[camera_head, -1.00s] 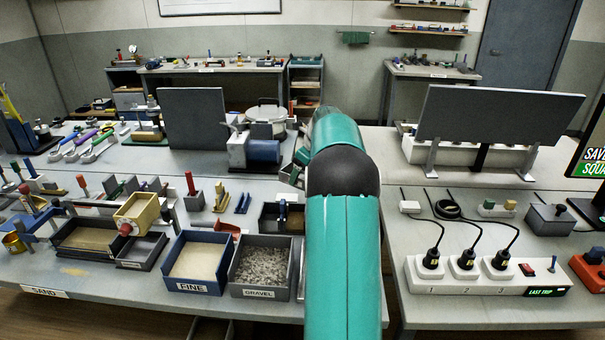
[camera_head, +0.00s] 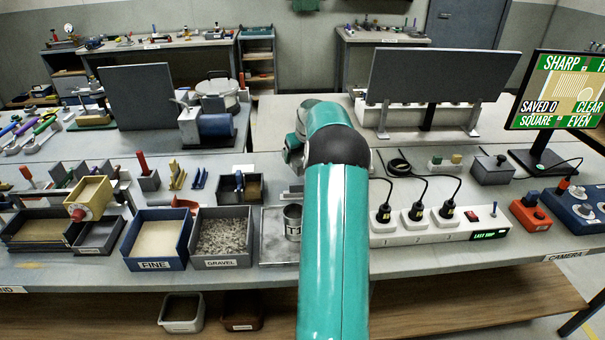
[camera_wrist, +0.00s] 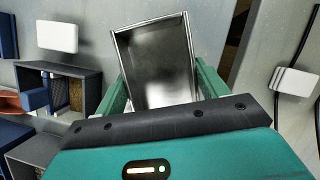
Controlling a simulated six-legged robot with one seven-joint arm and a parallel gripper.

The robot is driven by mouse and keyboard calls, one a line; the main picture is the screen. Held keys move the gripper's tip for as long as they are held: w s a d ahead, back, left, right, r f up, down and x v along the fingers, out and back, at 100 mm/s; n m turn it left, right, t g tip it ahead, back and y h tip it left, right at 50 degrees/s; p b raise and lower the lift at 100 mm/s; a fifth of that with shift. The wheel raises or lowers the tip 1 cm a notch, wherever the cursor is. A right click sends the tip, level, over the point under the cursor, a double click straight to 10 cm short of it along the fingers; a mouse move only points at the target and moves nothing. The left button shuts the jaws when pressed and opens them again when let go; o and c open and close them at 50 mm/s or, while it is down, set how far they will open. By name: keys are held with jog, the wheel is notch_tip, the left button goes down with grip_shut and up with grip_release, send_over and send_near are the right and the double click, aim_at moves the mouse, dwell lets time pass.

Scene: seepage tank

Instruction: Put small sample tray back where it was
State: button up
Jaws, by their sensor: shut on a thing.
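The small sample tray (camera_wrist: 158,62) is a shallow, shiny metal tray with a raised rim, seen in the wrist view. My gripper (camera_wrist: 161,85) is shut on it, with one green finger at each side of its near part. The tray is slightly tilted in the picture, over the grey bench top; I cannot tell its height. In the head view my arm hides the gripper and held tray.
In the head view, a metal cup (camera_head: 292,222) stands beside my arm, right of the gravel bin (camera_head: 222,264). A power strip (camera_head: 440,232) with cables lies to the right.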

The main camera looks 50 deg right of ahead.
notch_tip(320, 180, down, 2)
jog(key=shift+f, duration=0.1)
jog(key=shift+w+f, duration=0.1)
jog(key=shift+f, duration=2.05)
jog(key=shift+f, duration=0.1)
jog(key=o, duration=1.1)
jog(key=shift+o, duration=0.2)
